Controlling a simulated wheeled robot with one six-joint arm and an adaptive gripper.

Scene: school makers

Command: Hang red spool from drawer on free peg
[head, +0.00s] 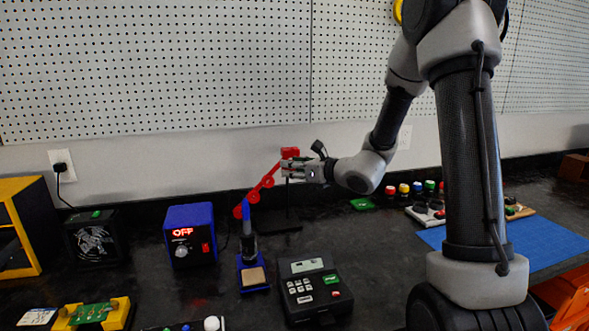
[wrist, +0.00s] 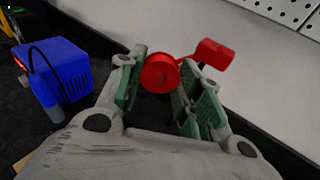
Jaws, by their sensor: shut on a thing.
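In the head view my gripper (head: 284,170) is at mid-bench, beside a red jointed arm (head: 266,182) with a red block (head: 290,152) at its top. In the wrist view a red round piece (wrist: 160,73) lies between my green finger pads (wrist: 158,85), which are shut on it. A thin red link joins it to a red block (wrist: 215,53). I cannot tell whether this round piece is a spool or a joint of the jointed arm. No drawer is clearly in view. The pegboard (head: 155,65) fills the back wall.
A blue soldering station (head: 190,235), a black keypad box (head: 315,288) and a soldering iron stand (head: 252,274) stand in front. A yellow thing (head: 398,11) shows at the pegboard behind my arm. A blue mat (head: 548,246) lies right, with small coloured bottles (head: 404,190) behind.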

